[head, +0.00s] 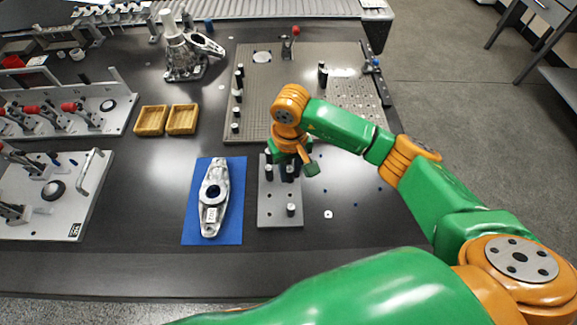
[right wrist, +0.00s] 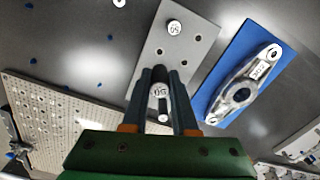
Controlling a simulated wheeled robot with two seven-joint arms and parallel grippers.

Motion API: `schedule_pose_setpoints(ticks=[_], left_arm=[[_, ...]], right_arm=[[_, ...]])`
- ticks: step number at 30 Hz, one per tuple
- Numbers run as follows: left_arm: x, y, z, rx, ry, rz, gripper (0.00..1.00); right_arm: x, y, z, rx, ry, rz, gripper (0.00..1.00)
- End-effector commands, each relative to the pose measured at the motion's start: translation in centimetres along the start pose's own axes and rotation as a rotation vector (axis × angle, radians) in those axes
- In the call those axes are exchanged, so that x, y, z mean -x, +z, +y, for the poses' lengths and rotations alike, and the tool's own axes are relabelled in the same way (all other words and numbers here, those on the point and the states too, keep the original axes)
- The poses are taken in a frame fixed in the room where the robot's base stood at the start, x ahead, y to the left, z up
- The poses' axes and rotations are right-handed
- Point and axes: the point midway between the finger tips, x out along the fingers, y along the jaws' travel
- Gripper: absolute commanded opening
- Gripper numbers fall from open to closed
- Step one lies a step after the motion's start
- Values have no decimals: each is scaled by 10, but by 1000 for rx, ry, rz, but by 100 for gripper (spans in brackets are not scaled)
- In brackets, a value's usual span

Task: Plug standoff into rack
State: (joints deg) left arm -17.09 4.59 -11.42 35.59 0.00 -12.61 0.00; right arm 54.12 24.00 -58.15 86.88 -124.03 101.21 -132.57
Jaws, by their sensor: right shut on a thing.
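The rack is a grey plate with holes (head: 268,212), lying right of the blue mat; it also shows in the right wrist view (right wrist: 201,45). My right gripper (head: 284,173) is above the rack's far half. In the right wrist view its fingers are shut on a standoff (right wrist: 160,91), a dark post with a pale top marked 50. Whether this standoff's foot is in a hole is hidden. Another standoff (head: 291,209) stands upright near the rack's front edge, also marked 50 in the wrist view (right wrist: 174,27). A further pale top (right wrist: 163,118) shows between the fingers. My left gripper is not in view.
A metal link part lies on the blue mat (head: 233,233) left of the rack. A perforated plate (head: 300,75) with several dark posts stands behind. Two yellow trays (head: 182,120) and clamp fixtures (head: 55,190) are at left. The table right of the rack is mostly clear.

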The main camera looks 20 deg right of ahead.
Motion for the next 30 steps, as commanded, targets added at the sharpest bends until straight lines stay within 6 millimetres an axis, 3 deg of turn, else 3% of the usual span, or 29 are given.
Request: schedule_pose_setpoints(ticks=[30], left_arm=[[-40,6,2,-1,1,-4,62]], right_arm=[[-63,0,0,0,-1,-1,0]])
